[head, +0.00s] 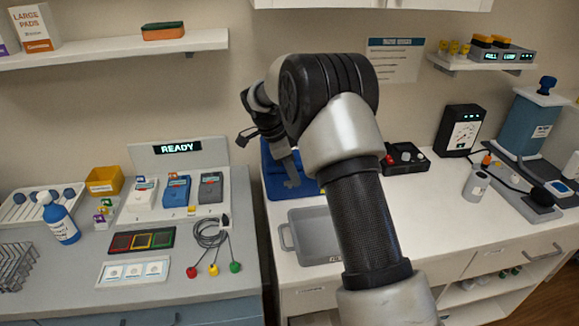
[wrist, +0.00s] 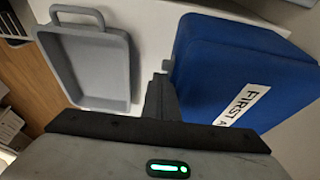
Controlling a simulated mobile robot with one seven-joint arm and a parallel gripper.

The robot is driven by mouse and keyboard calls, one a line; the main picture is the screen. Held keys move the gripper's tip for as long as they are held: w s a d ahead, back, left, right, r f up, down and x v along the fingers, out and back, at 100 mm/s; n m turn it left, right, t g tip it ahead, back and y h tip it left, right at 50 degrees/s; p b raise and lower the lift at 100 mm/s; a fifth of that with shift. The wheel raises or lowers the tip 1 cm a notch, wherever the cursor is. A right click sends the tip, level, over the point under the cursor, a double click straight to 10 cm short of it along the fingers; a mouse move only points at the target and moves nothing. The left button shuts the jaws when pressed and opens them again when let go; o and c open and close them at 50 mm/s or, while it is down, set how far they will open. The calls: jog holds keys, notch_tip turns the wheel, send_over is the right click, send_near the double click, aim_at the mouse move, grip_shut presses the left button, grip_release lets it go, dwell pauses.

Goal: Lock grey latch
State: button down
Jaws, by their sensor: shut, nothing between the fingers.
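A blue case (wrist: 235,60) with a white "FIRST A..." label fills the right of the wrist view; in the head view the case (head: 274,184) is partly hidden behind my arm. A small grey piece (wrist: 166,66), seemingly the grey latch, sticks out at the case's left edge. Whether it is locked cannot be told. My gripper (wrist: 161,88) is shut and empty. Its dark fingers are beside the case's lower left edge, just below the grey piece in the wrist view. Whether they touch the case is unclear.
A grey tray (wrist: 118,68) with a handle lies left of the case; the tray (head: 310,258) is in front of the case in the head view. A black box (head: 405,158) with knobs stands to the right. A gap separates this counter from the left one.

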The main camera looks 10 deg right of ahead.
jog(key=shift+d+f, duration=0.1)
jog(key=shift+f, duration=0.2)
jog(key=shift+a, duration=1.25)
